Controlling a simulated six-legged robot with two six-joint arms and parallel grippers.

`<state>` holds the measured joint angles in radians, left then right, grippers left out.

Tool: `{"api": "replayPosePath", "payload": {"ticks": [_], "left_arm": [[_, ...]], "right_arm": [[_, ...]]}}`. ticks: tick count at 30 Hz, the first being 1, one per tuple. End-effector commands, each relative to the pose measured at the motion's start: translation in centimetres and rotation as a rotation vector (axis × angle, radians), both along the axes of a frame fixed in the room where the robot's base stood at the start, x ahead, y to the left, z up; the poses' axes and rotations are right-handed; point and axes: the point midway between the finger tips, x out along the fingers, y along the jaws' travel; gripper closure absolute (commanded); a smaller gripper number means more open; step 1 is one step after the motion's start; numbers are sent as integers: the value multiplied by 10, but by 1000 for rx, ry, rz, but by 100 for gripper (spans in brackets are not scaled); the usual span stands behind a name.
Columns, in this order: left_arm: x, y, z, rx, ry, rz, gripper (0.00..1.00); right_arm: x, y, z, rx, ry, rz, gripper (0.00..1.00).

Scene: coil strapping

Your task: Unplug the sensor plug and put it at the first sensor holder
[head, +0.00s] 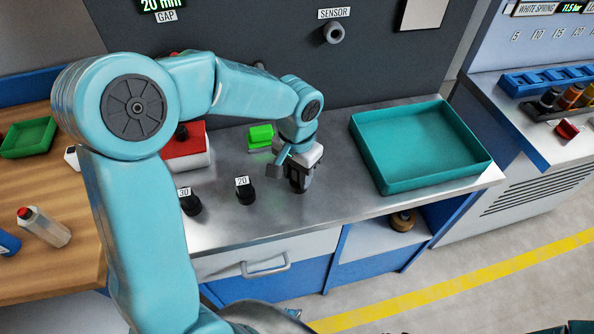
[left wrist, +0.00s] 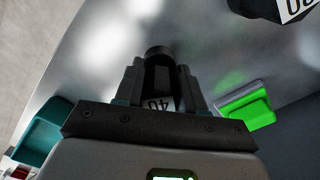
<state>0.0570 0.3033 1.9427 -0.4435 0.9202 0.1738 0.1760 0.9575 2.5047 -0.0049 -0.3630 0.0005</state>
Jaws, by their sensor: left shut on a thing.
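A grey round part (head: 334,32) sits on the dark panel under the SENSOR label (head: 334,13); I cannot tell whether it is the plug or an empty socket. I cannot make out a first sensor holder for sure. My left gripper (head: 298,182) is low over the metal bench, pointing down, well below the SENSOR part. In the left wrist view its fingers (left wrist: 160,90) are shut on a dark round-ended piece (left wrist: 158,54), with a 40 label (left wrist: 158,103) beside it between the fingers. Whether the piece touches the bench is unclear. My right gripper is not in view.
Black knobs labelled 30 (head: 190,204) and 20 (head: 245,192) stand left of the gripper. A bright green block (head: 260,137) is behind it, and a red-and-white box (head: 186,150) further left. A teal tray (head: 440,181) lies to the right.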

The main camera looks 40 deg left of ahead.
Motion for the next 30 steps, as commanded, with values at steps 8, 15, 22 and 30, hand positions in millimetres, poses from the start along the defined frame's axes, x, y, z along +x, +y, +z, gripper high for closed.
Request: {"api": "replayPosePath", "payload": {"ticks": [8, 15, 22, 30], "left_arm": [[0, 0, -6, 0, 0, 0, 35], [0, 0, -6, 0, 1, 0, 31], [1, 0, 13, 1, -4, 1, 31], [1, 0, 83, -1, -7, 0, 31]], "right_arm": [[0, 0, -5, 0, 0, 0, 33], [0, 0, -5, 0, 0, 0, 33], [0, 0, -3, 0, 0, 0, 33], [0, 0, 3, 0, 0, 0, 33]]}}
